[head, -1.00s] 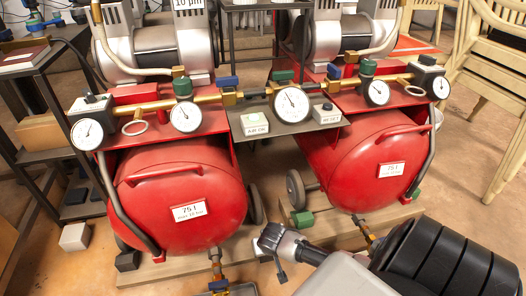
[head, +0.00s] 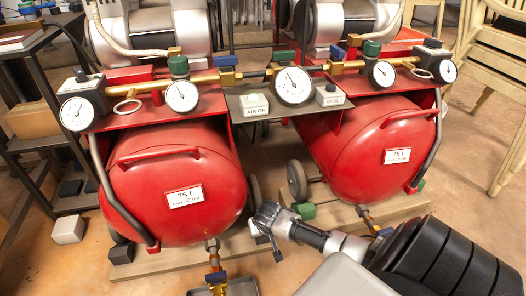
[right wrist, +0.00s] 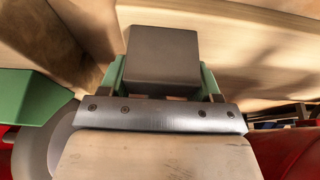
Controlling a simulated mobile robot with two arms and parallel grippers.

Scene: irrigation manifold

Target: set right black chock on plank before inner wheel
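My right gripper (head: 268,216) reaches in low between the two red compressors. In the right wrist view, its green pads (right wrist: 163,82) are closed on both sides of a dark block, the black chock (right wrist: 163,55). The chock is hard to make out in the head view. The inner wheel (head: 297,180) of the right compressor stands just beyond and right of the gripper. A green chock (head: 305,210) sits by that wheel; it also shows in the right wrist view (right wrist: 25,110). The right plank (head: 345,217) runs under this compressor. My left gripper is not in view.
Another black chock (head: 120,253) lies at the left compressor's outer wheel. A white block (head: 68,229) is on the floor at left. Brass drain valves (head: 214,262) stick out under both tanks (head: 175,190), with a tray (head: 240,287) below the left one. Gauges (head: 293,85) hang above.

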